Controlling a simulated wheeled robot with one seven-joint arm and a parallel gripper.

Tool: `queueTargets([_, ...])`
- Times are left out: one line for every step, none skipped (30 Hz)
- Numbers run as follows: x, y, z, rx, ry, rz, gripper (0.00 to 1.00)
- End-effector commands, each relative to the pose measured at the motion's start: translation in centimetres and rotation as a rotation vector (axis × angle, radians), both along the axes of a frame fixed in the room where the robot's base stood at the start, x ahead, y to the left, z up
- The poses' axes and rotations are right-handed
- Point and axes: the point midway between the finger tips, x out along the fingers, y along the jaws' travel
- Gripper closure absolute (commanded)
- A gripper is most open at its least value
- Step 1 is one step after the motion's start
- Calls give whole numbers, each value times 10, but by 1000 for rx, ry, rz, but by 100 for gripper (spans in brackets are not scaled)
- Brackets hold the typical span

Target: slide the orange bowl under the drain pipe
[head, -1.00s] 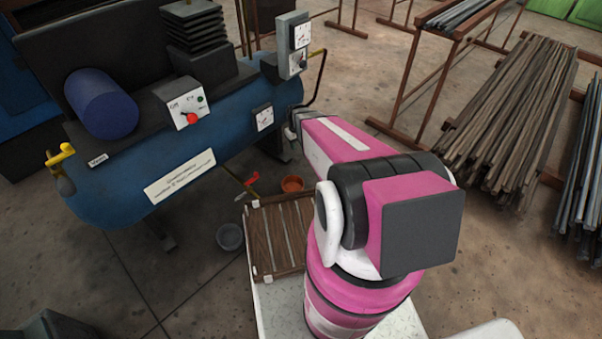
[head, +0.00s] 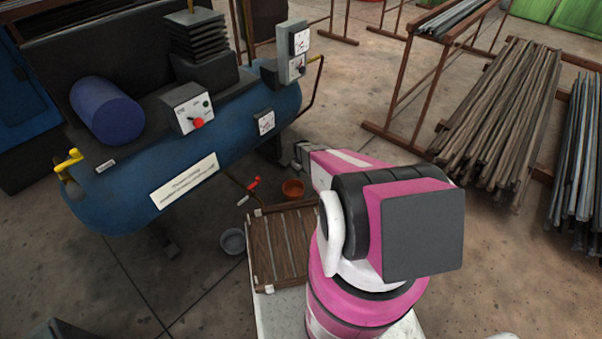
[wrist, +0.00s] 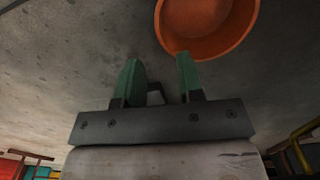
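The orange bowl (head: 292,190) stands on the floor beside the blue compressor tank, just beyond the slatted wooden pallet. In the wrist view the bowl (wrist: 207,28) shows at the top, cut off by the frame edge. My gripper (wrist: 160,72) has two green fingers, spread apart with nothing between them. The right fingertip overlaps the bowl's near rim in the picture; I cannot tell if it touches. In the head view my arm's end is just above and right of the bowl, fingers not discernible. A thin drain pipe with a red-handled valve (head: 252,187) comes from under the tank, left of the bowl.
The blue compressor tank (head: 200,170) overhangs the floor at left. A grey bowl (head: 232,241) stands left of the wooden pallet (head: 282,246). Racks and bundles of metal bars (head: 495,120) lie at right.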

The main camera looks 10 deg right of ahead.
Motion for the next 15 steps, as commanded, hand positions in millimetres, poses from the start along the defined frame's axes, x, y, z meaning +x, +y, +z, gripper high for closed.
queueTargets([0,0,0,0,0,0,65])
queueTargets([0,0,0,0,0,0,65])
queueTargets([0,0,-1,0,0,0,65])
queueTargets([0,0,-2,0,0,0,65])
queueTargets([0,0,-3,0,0,0,65])
queueTargets([1,0,-5,0,0,0,65])
queueTargets([1,0,-7,0,0,0,65])
queueTargets([1,0,-10,0,0,-1,65])
queueTargets([1,0,-13,0,0,-1,65])
queueTargets([1,0,-16,0,0,-1,65])
queueTargets([1,0,-20,0,0,-1,65])
queueTargets([1,0,-25,0,0,-1,65])
queueTargets([1,0,-30,0,0,-1,65])
queueTargets([1,0,-35,0,1,-1,65])
queueTargets([1,0,-41,0,1,-1,65])
